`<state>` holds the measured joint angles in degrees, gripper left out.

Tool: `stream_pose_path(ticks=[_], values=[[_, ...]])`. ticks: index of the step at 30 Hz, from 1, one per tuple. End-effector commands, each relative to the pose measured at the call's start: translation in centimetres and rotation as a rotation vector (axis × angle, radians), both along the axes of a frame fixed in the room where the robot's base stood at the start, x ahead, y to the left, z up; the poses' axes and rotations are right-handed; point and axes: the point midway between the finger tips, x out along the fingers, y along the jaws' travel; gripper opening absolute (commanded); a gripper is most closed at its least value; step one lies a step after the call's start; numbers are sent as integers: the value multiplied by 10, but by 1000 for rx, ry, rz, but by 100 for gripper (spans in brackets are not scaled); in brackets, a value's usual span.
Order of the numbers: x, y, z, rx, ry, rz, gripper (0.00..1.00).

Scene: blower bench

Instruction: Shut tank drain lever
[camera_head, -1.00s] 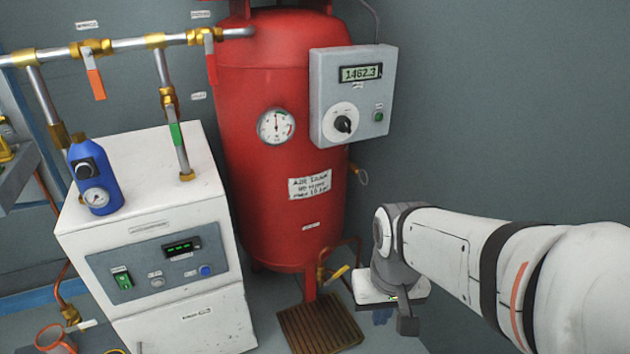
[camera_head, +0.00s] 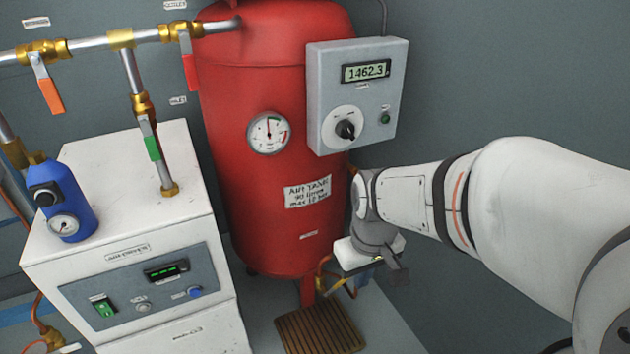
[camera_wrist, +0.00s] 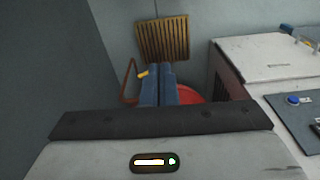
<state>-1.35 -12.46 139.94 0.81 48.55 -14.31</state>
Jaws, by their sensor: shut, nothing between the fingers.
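The yellow drain lever (camera_head: 335,287) is low at the foot of the red tank (camera_head: 232,150), by a copper pipe. It lies slanted in the head view, with my gripper just to its right and partly above. In the wrist view the lever's yellow end (camera_wrist: 143,74) shows just left of my blue fingertips (camera_wrist: 159,70). The fingers are together and empty. They hide part of the valve area, and I cannot tell whether they touch the lever.
A slatted wooden grate (camera_head: 318,325) lies on the floor below the drain. The white air dryer (camera_head: 125,240) stands left of the tank. A grey control box (camera_head: 355,95) is mounted above my wrist. Open floor lies right of the grate.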

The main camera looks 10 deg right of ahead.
Motion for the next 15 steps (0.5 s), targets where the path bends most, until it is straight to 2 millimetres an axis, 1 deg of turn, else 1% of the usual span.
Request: stream_pose_path(ticks=[1,5,6,9,11,12,15], values=[[16,1,6,-3,13,99,0],[59,3,-1,-10,25,417,0],[71,4,-5,-12,27,515,0],[101,5,-19,-14,29,762,0],[118,6,-30,-16,31,911,0],[128,6,-38,-16,32,1009,0],[149,7,-59,-16,30,1229,0]])
